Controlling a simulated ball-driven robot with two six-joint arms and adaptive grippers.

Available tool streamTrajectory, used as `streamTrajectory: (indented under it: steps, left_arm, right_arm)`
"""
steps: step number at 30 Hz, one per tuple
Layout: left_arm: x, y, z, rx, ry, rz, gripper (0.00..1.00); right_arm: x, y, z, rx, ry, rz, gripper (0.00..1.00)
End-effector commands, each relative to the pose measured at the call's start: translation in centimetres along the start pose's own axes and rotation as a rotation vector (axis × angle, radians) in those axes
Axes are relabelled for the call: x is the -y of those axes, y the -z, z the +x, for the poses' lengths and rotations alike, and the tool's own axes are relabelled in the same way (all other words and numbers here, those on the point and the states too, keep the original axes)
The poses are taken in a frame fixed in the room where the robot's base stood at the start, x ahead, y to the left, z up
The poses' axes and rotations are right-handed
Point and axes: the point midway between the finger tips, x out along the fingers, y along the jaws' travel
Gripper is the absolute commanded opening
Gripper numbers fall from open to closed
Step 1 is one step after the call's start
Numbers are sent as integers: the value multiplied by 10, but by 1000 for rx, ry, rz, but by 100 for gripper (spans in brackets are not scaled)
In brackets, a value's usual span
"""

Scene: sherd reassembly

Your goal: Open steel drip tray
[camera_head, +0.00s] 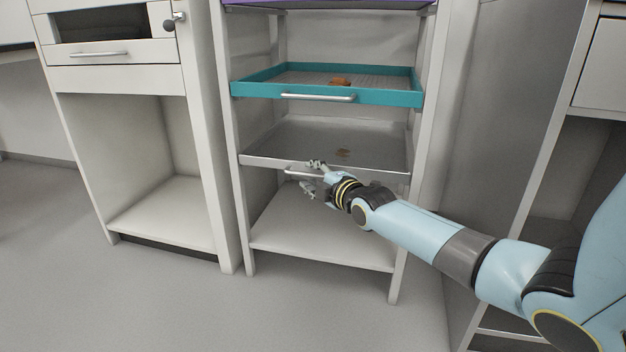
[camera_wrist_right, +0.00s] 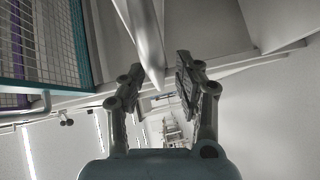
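The steel drip tray (camera_head: 262,163) is the grey tray in the middle rack, below a teal one. Its front carries a thin silver bar handle (camera_head: 294,171). A small brownish piece (camera_head: 343,153) lies in it. My right gripper (camera_head: 311,176) is at the right part of this handle, one finger above the bar and one below. In the right wrist view the handle (camera_wrist_right: 146,45) runs between the two spread fingers of the gripper (camera_wrist_right: 157,84), with a gap visible on the right finger's side. My left gripper is in neither view.
The teal tray (camera_head: 245,88), with its own bar handle and a brown sherd (camera_head: 340,82), sits just above. A bare lower shelf (camera_head: 320,240) lies below. A white cabinet (camera_head: 120,75) with a drawer stands left. The floor in front is clear.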

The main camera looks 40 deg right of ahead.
Motion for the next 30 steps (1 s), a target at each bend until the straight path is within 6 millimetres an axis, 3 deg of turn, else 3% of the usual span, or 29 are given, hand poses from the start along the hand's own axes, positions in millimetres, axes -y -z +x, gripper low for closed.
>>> streamTrajectory:
  steps: [8, 16, 30]
  left_arm:
    - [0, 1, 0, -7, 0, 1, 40]
    - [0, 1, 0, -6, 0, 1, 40]
    - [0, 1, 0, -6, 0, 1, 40]
  right_arm:
    - [-1, 0, 1, 0, -1, -1, 33]
    - [-1, 0, 1, 0, -1, -1, 0]
    - [-2, 0, 1, -1, -3, 0, 0]
